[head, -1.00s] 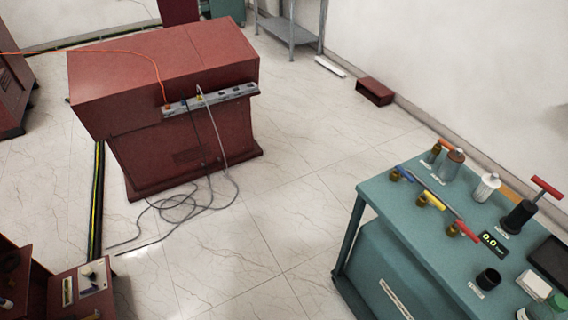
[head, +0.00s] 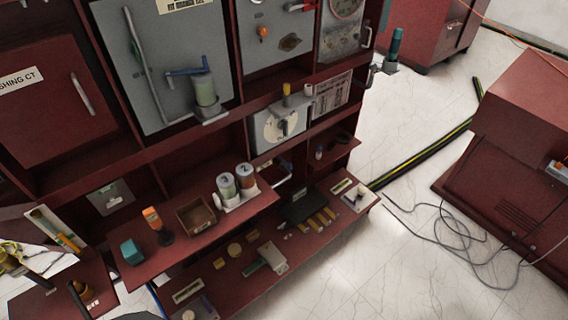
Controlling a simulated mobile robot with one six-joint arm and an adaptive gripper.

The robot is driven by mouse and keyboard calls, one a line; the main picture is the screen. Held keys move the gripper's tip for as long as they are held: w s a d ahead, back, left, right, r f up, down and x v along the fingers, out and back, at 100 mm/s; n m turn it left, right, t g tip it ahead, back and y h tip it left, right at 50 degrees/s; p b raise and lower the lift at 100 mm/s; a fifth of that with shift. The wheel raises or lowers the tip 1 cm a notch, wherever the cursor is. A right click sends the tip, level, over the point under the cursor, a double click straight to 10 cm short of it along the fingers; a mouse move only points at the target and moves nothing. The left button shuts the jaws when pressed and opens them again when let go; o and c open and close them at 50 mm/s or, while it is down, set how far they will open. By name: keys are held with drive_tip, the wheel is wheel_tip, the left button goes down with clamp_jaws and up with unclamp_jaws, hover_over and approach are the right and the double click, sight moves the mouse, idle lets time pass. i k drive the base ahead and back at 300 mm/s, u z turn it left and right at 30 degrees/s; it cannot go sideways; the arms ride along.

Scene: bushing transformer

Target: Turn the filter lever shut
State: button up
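A filter-like canister (head: 205,92) with a clear greenish bowl is mounted on a grey panel in the red cabinet, at the upper left of the head view. A blue lever (head: 188,72) sticks out to the left from its top, roughly level in the picture. No label confirms that this is the filter lever. A grey pipe (head: 135,45) runs down the panel to its left. My gripper is not recognisable in this view.
The cabinet's lower shelf (head: 225,285) holds several small parts. Two canisters (head: 236,183) stand on a ledge, beside a small brown box (head: 195,215). A red unit (head: 520,130) stands at the right, with loose cables (head: 450,240) on the floor. Open floor (head: 345,270) lies between.

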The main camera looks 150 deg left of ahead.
sight(289, 165)
drive_tip(key=u, duration=2)
drive_tip(key=i, duration=0.1)
drive_tip(key=u, duration=2.8)
drive_tip(key=k, duration=0.3)
drive_tip(key=u, duration=0.05)
